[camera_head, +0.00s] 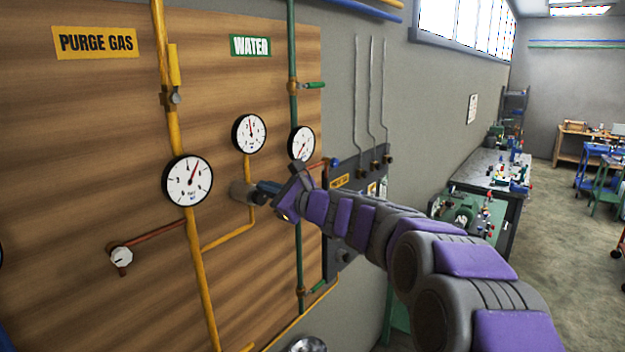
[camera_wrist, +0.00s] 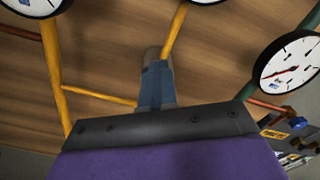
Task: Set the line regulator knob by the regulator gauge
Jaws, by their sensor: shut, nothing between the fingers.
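A grey cylindrical regulator knob (camera_head: 239,191) sits on the yellow pipe of the wooden panel, below a round white gauge (camera_head: 249,133) with a red needle pointing nearly straight up. My gripper (camera_head: 262,187) is shut, its blue fingers pointing at the panel. Its tips are at or right beside the knob; I cannot tell whether they touch. In the wrist view the shut blue fingers (camera_wrist: 155,86) stand in front of the grey knob (camera_wrist: 152,55), partly hiding it. The gauge above is mostly cut off at the top there.
A green-handled valve (camera_head: 314,85) and a blue knob (camera_head: 335,162) are at right.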

